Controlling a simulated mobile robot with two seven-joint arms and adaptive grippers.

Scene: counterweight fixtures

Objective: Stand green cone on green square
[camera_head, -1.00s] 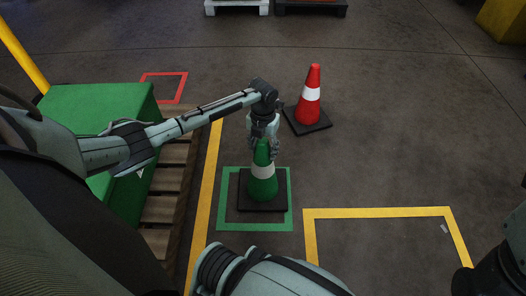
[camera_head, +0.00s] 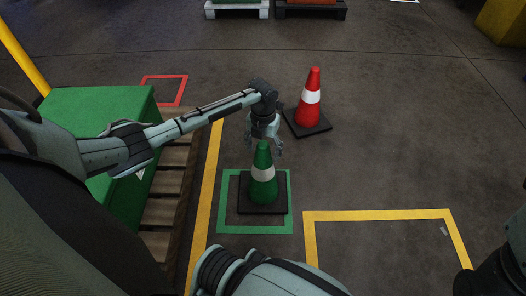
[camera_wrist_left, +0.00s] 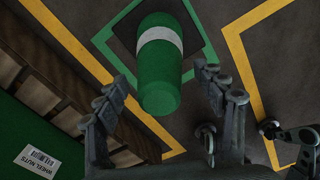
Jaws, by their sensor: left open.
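The green cone (camera_head: 263,182) with a white band and dark square base stands upright inside the green square (camera_head: 223,205) marked on the floor. Its base looks close to the square's right side. My left gripper (camera_head: 264,146) is open just above the cone's tip. In the left wrist view the open fingers (camera_wrist_left: 163,98) are spread on either side of the cone's top (camera_wrist_left: 160,97), apart from it. The green square's outline (camera_wrist_left: 195,15) also shows there, partly hidden.
A red cone (camera_head: 310,97) stands on bare floor behind and to the right. A red square (camera_head: 165,77) is marked at the back left. A green box (camera_head: 105,105) on a wooden pallet (camera_head: 165,205) stands at left. Yellow lines (camera_head: 380,214) mark the floor at right.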

